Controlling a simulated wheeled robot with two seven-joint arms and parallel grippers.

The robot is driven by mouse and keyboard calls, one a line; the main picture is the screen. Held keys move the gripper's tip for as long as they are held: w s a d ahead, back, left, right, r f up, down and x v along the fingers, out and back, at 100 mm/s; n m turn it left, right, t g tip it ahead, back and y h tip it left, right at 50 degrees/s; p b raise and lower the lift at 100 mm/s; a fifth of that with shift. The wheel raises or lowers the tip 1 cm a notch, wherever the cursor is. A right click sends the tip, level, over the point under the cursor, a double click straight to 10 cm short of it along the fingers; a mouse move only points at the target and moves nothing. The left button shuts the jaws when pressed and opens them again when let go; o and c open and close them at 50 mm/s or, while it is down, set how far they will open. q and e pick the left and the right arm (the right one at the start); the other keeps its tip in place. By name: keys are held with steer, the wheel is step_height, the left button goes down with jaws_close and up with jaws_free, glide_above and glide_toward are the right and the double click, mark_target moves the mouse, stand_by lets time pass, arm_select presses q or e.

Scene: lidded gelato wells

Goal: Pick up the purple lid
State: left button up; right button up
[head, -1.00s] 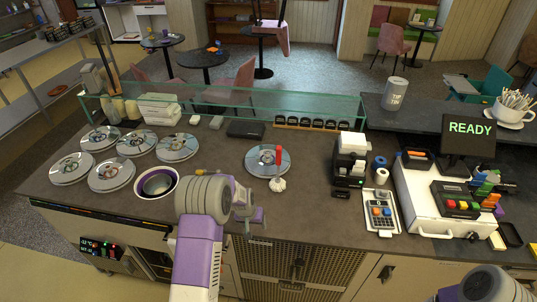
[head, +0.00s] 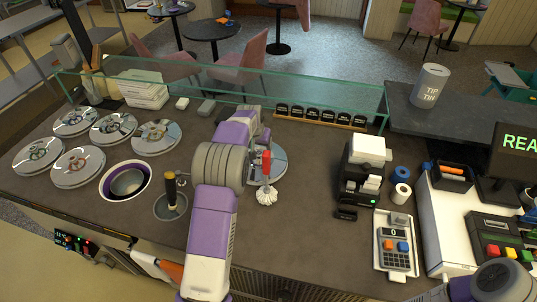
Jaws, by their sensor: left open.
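A round silver lid (head: 280,163) lies flat on the counter, right of the wells. Most of it is hidden behind my left wrist and gripper, so its knob and any purple marking cannot be seen. My left gripper (head: 262,138) is open, above or just beyond the lid; its fingertips are mostly hidden, and I cannot tell whether they touch it. An open well with a purple rim (head: 106,188) stands to the left, with a metal tub inside. Only part of my right arm shows at the bottom right; its gripper is out of view.
A red-handled tool (head: 266,163) with a white base stands close to my left wrist. Several silver-lidded wells (head: 77,167) are at the left. A small metal pot (head: 168,212) holds a dark-handled tool. A glass screen (head: 320,102) runs behind. A printer (head: 358,178) stands right.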

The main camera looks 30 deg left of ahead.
mark_target(259, 152)
arm_select(q)
steer(key=shift+a+f, duration=0.25)
steer(key=shift+f, duration=0.55)
steer(key=x, duration=0.3)
steer(key=p+x, duration=0.1)
steer(key=x, duration=0.1)
steer(key=shift+w+a, duration=0.1)
steer(key=shift+a, duration=0.25)
steer(key=c, duration=1.2)
jaws_close()
steer(key=shift+w+r, duration=0.1)
